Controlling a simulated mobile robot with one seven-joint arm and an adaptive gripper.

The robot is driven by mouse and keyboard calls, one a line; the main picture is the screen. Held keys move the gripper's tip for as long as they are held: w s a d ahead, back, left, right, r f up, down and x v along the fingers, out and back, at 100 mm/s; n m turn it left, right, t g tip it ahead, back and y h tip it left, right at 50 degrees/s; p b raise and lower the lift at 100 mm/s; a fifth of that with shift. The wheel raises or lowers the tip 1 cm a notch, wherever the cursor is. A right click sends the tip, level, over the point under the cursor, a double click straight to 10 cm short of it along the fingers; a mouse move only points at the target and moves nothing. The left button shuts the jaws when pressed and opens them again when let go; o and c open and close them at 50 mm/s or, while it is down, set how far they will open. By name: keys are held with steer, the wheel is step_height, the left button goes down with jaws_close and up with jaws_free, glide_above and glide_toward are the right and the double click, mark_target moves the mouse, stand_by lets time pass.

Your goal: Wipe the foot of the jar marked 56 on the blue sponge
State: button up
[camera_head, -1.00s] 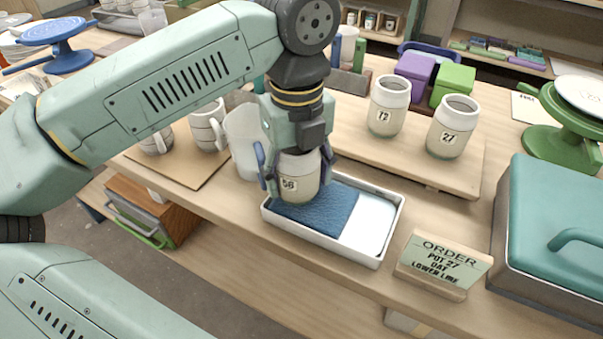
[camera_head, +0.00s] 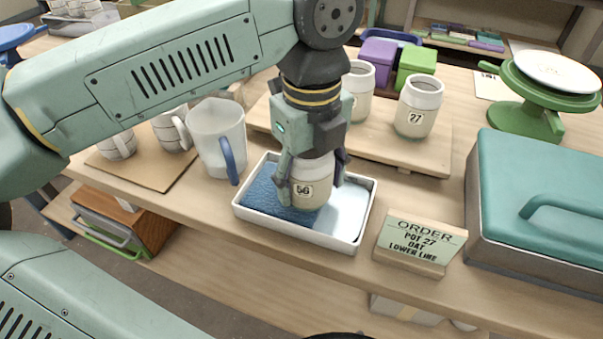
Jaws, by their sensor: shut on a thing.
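The jar marked 56 (camera_head: 309,190) is cream with a white upper part and stands upright between the fingers of my gripper (camera_head: 312,178). My gripper is shut on it from above. The jar is over the right part of the blue sponge (camera_head: 266,196), near where the sponge meets the white part of the tray. I cannot tell whether its foot touches the sponge. The sponge lies in the left part of a white tray (camera_head: 347,244). The jar's foot hides part of the sponge edge.
Jar 27 (camera_head: 418,108) and another jar (camera_head: 358,90) stand on a board behind. A clear pitcher (camera_head: 218,140) with a blue handle stands close left of the tray. An order sign (camera_head: 419,246) and a teal-lidded box (camera_head: 545,190) are to the right.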

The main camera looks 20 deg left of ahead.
steer(key=shift+a+f+b, duration=0.1)
steer(key=shift+a+b, duration=0.35)
steer(key=shift+a, duration=3.05)
step_height(320, 180, up, 7)
steer(key=p, duration=0.4)
steer(key=shift+w+d, duration=0.1)
steer(key=shift+w, duration=0.05)
